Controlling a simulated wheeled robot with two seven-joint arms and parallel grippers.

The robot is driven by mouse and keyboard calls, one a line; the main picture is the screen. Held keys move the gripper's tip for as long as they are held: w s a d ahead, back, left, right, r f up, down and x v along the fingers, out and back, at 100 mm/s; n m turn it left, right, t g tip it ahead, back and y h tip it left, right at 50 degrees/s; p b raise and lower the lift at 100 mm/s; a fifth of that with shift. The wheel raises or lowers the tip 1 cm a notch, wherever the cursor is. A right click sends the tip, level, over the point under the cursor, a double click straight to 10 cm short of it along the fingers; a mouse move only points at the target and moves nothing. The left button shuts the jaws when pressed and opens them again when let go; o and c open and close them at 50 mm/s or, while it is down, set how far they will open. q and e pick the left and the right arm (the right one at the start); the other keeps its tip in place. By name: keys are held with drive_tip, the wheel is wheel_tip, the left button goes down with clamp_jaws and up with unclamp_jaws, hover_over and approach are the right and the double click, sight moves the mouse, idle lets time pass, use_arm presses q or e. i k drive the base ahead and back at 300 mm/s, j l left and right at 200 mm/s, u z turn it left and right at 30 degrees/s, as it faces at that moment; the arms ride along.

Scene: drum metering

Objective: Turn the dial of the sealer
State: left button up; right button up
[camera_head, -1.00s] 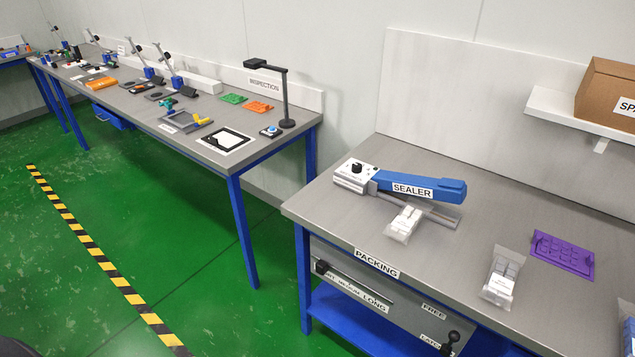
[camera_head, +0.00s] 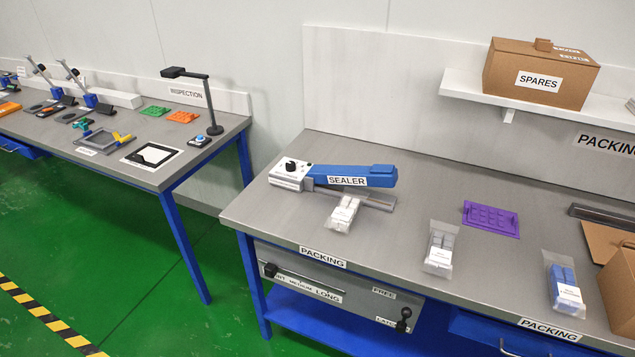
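The sealer (camera_head: 352,175) stands on the left part of the grey packing bench. It has a blue arm with a SEALER label and a white box at its left end. The black dial (camera_head: 291,165) sits on top of that white box. A clear bag with white contents (camera_head: 343,214) lies at the front of the sealer, by its grey base bar. I cannot tell whether the bag touches the bar. Neither of my grippers shows in the head view.
The packing bench (camera_head: 262,231) has free room at its front left. More bags (camera_head: 440,248), a purple tray (camera_head: 491,218) and a cardboard box (camera_head: 621,290) lie to the right. A SPARES box (camera_head: 541,73) sits on a shelf above. A gap separates the inspection bench (camera_head: 213,149).

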sight(291, 165)
drive_tip(key=i+j+z, duration=0.8)
drive_tip(key=i+j, duration=0.25)
